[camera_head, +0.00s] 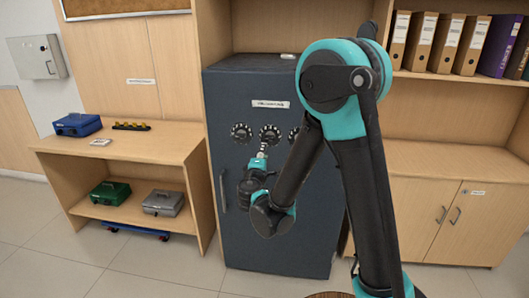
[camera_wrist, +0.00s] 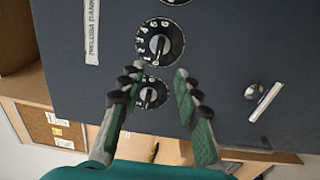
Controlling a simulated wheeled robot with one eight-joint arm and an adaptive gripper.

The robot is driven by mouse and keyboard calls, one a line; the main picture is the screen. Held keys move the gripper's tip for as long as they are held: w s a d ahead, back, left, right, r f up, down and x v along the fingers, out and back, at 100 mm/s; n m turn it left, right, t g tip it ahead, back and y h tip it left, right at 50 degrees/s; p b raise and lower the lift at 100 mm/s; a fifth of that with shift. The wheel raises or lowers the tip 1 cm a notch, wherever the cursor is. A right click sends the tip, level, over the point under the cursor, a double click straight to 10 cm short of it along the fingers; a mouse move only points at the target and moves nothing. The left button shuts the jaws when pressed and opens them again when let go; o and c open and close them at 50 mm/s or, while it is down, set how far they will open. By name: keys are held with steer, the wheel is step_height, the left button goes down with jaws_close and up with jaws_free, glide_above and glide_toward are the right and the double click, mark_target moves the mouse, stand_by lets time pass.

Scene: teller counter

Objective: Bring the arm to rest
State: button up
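My arm is raised and bent in front of a dark grey safe (camera_head: 235,100). My gripper (camera_head: 263,149) points at the safe door, just below the middle of the three black dials (camera_head: 270,134). In the wrist view my gripper (camera_wrist: 158,73) is open, with its two fingers apart and nothing between them. Beyond the fingertips show a numbered dial (camera_wrist: 160,42) and a smaller-looking dial (camera_wrist: 150,94). I cannot tell whether a fingertip touches a dial.
The safe's handle (camera_head: 222,191) is on the door's left. A wooden bench (camera_head: 170,143) at left holds a blue cash box (camera_head: 77,125); green (camera_head: 110,193) and grey (camera_head: 163,203) boxes sit on its lower shelf. Cabinets (camera_head: 440,215) stand at right. The floor at front left is clear.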

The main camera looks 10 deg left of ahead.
steer(key=shift+d, duration=0.1)
steer(key=s+d+f+m+g+h, duration=0.1)
steer(key=s+d+f+m+g, duration=0.15)
steer(key=d, duration=0.55)
steer(key=s+d+f+m+g+h, duration=0.15)
steer(key=d+m, duration=0.25)
steer(key=d, duration=0.4)
steer(key=s+d+f+m+g+h, duration=0.1)
steer(key=d+f+m+g+h, duration=0.15)
steer(key=d, duration=0.55)
steer(key=s+d+f+m+g+y, duration=0.1)
steer(key=s+d+f+m+g, duration=0.15)
steer(key=s, duration=0.25)
steer(key=s+d+f+m+g+y, duration=0.1)
steer(key=s+d+f+m+g, duration=0.1)
steer(key=s+d, duration=0.25)
steer(key=s+a+f+m+g+y, duration=0.1)
steer(key=s+f+m+g+y, duration=0.1)
steer(key=s, duration=0.9)
steer(key=shift+s+a+f+m+g+y, duration=0.15)
steer(key=shift+s+f+m+g+y, duration=0.2)
steer(key=shift+f+m+y, duration=0.7)
steer(key=shift+w+r+h, duration=0.1)
steer(key=shift+w+h, duration=0.05)
steer(key=shift+h, duration=0.1)
